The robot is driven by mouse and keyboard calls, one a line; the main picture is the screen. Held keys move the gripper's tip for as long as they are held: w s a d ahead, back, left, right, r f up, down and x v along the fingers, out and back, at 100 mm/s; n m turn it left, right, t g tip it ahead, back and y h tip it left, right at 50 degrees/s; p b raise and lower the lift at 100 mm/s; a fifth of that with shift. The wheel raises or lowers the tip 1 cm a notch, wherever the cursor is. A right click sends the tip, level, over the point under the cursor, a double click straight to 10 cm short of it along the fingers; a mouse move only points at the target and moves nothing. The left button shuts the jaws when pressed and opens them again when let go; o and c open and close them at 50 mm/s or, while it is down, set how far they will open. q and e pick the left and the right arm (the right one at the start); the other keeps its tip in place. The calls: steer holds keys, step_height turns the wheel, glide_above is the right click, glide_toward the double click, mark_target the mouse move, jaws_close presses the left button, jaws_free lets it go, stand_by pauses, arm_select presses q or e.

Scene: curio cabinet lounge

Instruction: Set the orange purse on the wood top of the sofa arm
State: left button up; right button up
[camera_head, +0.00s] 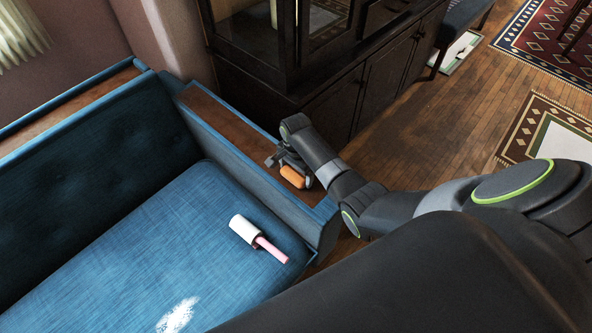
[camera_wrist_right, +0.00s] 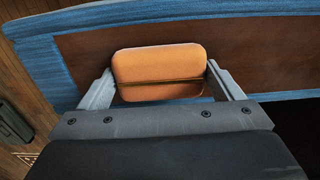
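The orange purse (camera_head: 292,177) is at the near end of the sofa arm's wood top (camera_head: 225,120). My right gripper (camera_head: 287,166) is at the purse. In the right wrist view the purse (camera_wrist_right: 160,72) sits between the two fingertips (camera_wrist_right: 160,70), which meet its left and right sides. The brown wood top (camera_wrist_right: 265,50) with its blue fabric border shows behind it. I cannot tell whether the purse touches the wood or is just above it. My left gripper is not in view.
A white roller with a pink handle (camera_head: 245,232) lies on the blue sofa seat (camera_head: 150,235). A dark cabinet (camera_head: 335,100) stands close behind the sofa arm. The wood top farther along the arm is bare. Wooden floor (camera_head: 440,120) is open to the right.

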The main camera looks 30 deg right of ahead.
mark_target(296, 172)
steer(key=shift+o, duration=1.2)
step_height(296, 172, up, 12)
steer(key=p, duration=0.2)
steer(key=shift+r+p, duration=0.2)
steer(key=shift+p, duration=0.1)
steer(key=shift+f, duration=0.1)
